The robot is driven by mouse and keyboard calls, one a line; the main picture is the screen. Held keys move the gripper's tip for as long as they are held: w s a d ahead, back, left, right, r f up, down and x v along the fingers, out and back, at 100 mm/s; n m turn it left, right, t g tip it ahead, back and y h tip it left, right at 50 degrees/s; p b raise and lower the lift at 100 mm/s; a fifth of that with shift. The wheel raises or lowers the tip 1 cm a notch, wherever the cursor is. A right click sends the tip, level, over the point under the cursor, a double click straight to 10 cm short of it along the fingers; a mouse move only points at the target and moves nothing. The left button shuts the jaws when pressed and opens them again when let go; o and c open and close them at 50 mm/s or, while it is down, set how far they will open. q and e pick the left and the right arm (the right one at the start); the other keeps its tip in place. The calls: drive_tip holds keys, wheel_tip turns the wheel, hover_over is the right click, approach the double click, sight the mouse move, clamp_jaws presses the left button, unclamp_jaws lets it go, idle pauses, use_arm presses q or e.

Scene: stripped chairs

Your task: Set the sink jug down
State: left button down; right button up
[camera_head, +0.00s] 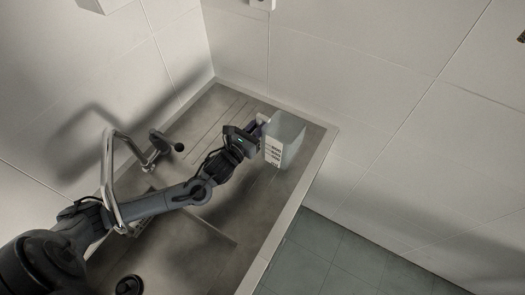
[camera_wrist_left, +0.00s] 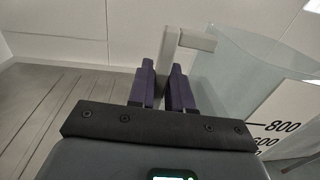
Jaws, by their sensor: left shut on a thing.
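The sink jug (camera_head: 288,136) is a pale, see-through measuring jug with a white printed scale panel. It is over the ribbed draining side of the sink unit (camera_head: 212,110), near its right rim, and looks upright. I cannot tell whether its base touches the surface. My left gripper (camera_head: 260,127) is at the jug's left side, shut on its handle. In the left wrist view the jug (camera_wrist_left: 262,75) is at the right, with its handle (camera_wrist_left: 171,48) at the purple fingertips (camera_wrist_left: 164,75). My right gripper is not in view.
A metal tap (camera_head: 112,165) with a dark-knobbed lever (camera_head: 165,143) stands left of my left arm. The sink basin is toward the bottom. Tiled walls close the back. The raised right rim (camera_head: 290,200) drops to a green tiled floor (camera_head: 350,255). The ribbed area left of the jug is clear.

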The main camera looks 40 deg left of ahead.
use_arm(q)
drive_tip(key=a+r+y, duration=0.1)
drive_tip(key=a+r, duration=0.1)
drive_tip(key=a, duration=0.2)
drive_tip(key=shift+n, duration=0.5)
drive_tip(key=shift+w+a+f+b, duration=0.15)
drive_tip(key=shift+f+b, duration=0.1)
drive_tip(key=shift+f, duration=1.65)
drive_tip(key=shift+w+a+f+b, duration=0.1)
drive_tip(key=shift+f+b, duration=0.15)
drive_tip(key=shift+f, duration=1.6)
drive_tip(key=c, duration=1)
unclamp_jaws()
drive_tip(key=shift+f, duration=0.15)
drive_tip(key=shift+c, duration=0.2)
drive_tip(key=s, duration=0.4)
drive_tip(key=s+d, duration=0.1)
drive_tip(key=s, duration=0.6)
drive_tip(key=shift+s+d+p, duration=0.25)
drive_tip(key=shift+s+p, duration=0.1)
drive_tip(key=shift+s, duration=0.15)
